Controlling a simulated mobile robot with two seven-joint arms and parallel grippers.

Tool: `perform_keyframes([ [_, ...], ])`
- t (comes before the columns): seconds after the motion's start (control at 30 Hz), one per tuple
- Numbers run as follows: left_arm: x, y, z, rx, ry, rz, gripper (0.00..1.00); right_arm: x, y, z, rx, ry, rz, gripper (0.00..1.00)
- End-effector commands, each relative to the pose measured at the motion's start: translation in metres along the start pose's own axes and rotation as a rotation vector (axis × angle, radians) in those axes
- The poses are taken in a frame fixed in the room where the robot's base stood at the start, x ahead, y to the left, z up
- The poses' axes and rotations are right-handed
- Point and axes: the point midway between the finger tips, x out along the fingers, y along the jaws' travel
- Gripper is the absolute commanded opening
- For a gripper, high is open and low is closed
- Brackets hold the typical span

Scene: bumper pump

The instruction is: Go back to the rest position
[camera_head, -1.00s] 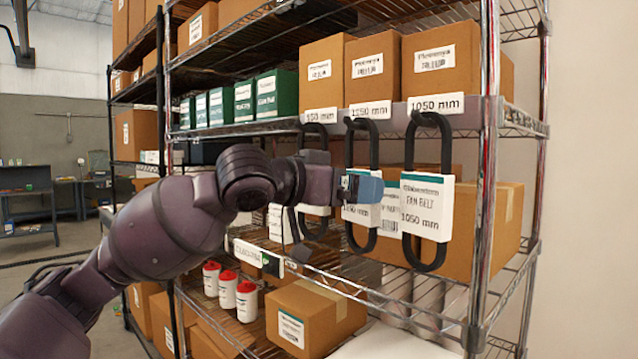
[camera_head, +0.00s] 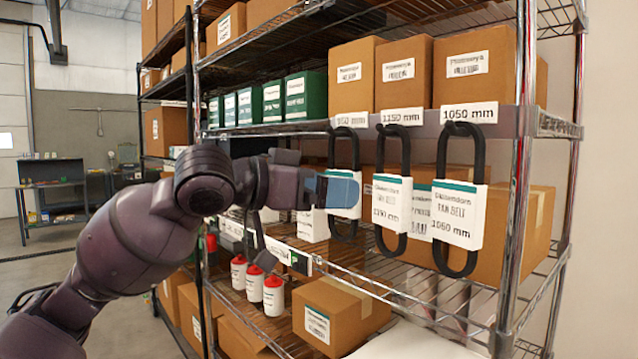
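My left gripper (camera_head: 310,190) comes in from the left at mid-height in front of the shelf rack. A translucent blue piece shows at its right end, overlapping the label of the left fan belt (camera_head: 343,225). I see no belt held, and the finger gap is not clear. Three black belt loops with white labels hang from the shelf edge: the left one, the middle fan belt (camera_head: 392,205) and the right fan belt (camera_head: 458,215), whose label reads 1050 mm. My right gripper is not in view.
The metal rack (camera_head: 520,200) holds brown boxes (camera_head: 460,75) and green boxes (camera_head: 305,97). White bottles with red caps (camera_head: 273,295) and a brown box (camera_head: 340,310) stand on the lower shelf. A workbench (camera_head: 50,200) is far left; the floor there is mostly open.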

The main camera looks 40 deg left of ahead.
Motion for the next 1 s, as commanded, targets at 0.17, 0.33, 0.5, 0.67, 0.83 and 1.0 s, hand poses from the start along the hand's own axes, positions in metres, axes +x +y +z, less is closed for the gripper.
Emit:
perform_keyframes([
  [0.17, -0.005, 0.0, 0.0, 0.001, -0.001, -0.001, 1.0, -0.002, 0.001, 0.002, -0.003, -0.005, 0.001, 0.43],
  [0.33, -0.005, 0.0, 0.001, 0.002, -0.001, 0.0, 1.0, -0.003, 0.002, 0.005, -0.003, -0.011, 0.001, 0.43],
  [0.5, -0.005, 0.001, -0.003, 0.055, 0.022, 0.006, 1.0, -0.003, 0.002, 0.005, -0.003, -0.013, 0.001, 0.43],
  [0.67, -0.002, -0.014, -0.022, 0.22, 0.138, -0.055, 1.0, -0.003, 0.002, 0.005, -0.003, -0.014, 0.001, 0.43],
  [0.83, 0.016, -0.048, -0.011, 0.332, 0.212, -0.142, 1.0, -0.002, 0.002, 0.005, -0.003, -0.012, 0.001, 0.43],
  [1.0, 0.042, -0.088, 0.05, 0.389, 0.203, -0.231, 1.0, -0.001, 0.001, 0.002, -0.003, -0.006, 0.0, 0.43],
])
